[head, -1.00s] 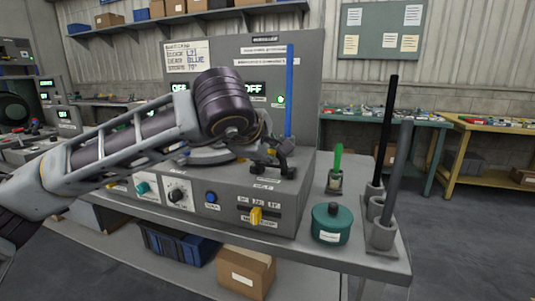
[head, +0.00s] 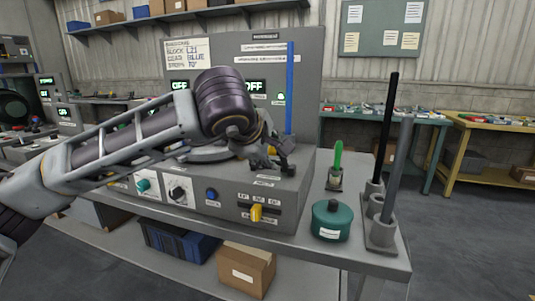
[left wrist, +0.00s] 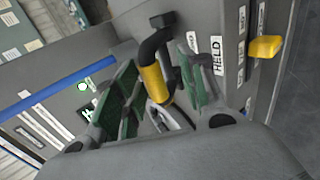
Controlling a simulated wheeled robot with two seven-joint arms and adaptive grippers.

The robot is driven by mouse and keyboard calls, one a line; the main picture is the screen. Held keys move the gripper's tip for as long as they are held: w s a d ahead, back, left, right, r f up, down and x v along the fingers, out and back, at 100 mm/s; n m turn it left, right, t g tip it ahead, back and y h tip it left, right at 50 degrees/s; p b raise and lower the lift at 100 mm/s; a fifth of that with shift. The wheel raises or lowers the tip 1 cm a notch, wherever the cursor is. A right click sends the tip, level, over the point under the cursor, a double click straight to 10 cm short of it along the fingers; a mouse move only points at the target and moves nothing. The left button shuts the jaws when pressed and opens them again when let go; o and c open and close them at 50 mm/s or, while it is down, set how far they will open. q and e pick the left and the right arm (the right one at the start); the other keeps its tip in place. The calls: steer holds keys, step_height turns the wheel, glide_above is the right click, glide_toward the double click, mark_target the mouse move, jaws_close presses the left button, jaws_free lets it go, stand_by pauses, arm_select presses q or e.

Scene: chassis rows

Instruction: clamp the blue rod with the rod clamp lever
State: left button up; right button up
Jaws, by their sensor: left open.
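The blue rod (head: 290,88) stands upright at the right end of the machine in the head view. In the left wrist view it runs as a blue bar (left wrist: 62,85) at the left. The rod clamp lever, with a yellow sleeve on a black bent handle (left wrist: 155,80), shows in the left wrist view between the spread fingers of my left gripper (left wrist: 160,98). The fingers are open, one on each side of it; contact cannot be told. In the head view my left gripper (head: 272,155) is at the machine's top right, hiding most of the lever. My right gripper is out of view.
The machine front has a yellow selector (head: 256,212), a blue button (head: 211,194) and a black knob (head: 177,193). To its right stand a green pot (head: 331,221), a green-handled tool (head: 337,160) and a holder (head: 381,232) with black and grey rods.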

arm_select(q)
steer(key=v, duration=1.2)
steer(key=shift+f, duration=0.1)
stand_by(0.4)
